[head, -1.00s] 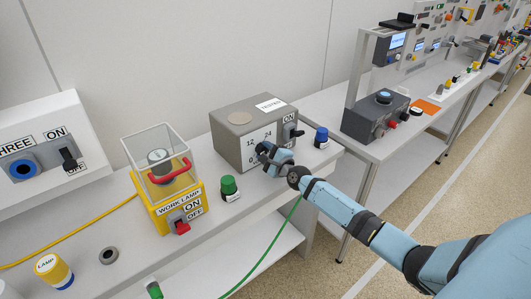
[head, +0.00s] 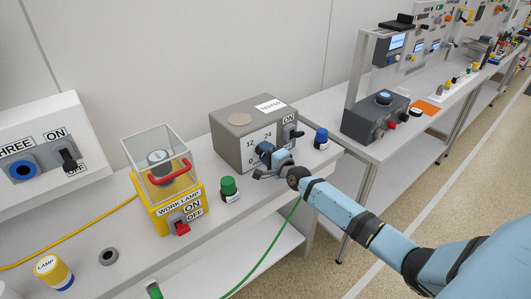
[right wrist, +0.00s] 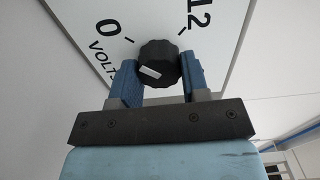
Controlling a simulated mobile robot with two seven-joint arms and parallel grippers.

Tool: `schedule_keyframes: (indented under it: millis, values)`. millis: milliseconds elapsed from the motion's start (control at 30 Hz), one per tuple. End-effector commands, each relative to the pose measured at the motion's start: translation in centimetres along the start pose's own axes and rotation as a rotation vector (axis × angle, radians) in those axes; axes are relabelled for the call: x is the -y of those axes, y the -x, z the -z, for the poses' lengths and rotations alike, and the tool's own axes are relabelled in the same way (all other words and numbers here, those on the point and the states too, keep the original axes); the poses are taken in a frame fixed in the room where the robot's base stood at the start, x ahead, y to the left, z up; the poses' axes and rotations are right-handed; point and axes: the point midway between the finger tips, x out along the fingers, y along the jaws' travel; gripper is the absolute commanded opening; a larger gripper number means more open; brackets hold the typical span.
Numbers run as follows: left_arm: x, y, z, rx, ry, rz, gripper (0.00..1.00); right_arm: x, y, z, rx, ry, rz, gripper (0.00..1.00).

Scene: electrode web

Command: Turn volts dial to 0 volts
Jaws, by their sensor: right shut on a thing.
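The volts dial (right wrist: 158,62) is a black ribbed knob on the white face of the grey tester box (head: 228,141). In the right wrist view, my right gripper (right wrist: 160,72) has one blue finger on each side of the knob and is shut on it. A short white mark shows on the knob's lower left part, off the "0" tick at its upper left; "12" is at the upper right. In the head view, my right gripper (head: 270,155) covers the dial, with "12", "24" and part of "0" readable around it. My left gripper is not in view.
The tester's ON switch (head: 291,131) and a blue-capped post (head: 321,138) are close on the right. A green-capped post (head: 229,187) and the yellow work lamp box (head: 178,205) stand to the left. A green cable (head: 265,252) hangs over the bench's front edge.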

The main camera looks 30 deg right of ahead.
Motion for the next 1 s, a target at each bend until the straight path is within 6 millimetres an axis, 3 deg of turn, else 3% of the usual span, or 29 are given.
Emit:
schedule_keyframes:
  millis: [333,367,467,800,1000]
  values:
    - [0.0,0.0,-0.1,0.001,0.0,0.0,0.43,-0.1,0.0,0.0,0.001,0.004,-0.002,0.18]
    - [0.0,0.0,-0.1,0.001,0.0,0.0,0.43,-0.1,0.0,0.0,0.001,0.004,-0.002,0.44]
    - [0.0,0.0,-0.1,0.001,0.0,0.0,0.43,-0.1,0.0,0.0,0.0,0.004,-0.002,0.67]
    - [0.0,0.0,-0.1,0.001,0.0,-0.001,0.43,-0.1,0.3,0.0,0.0,0.002,-0.001,0.68]
    - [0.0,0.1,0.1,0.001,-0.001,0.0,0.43,-0.1,3.0,-0.1,0.0,0.001,-0.002,0.68]
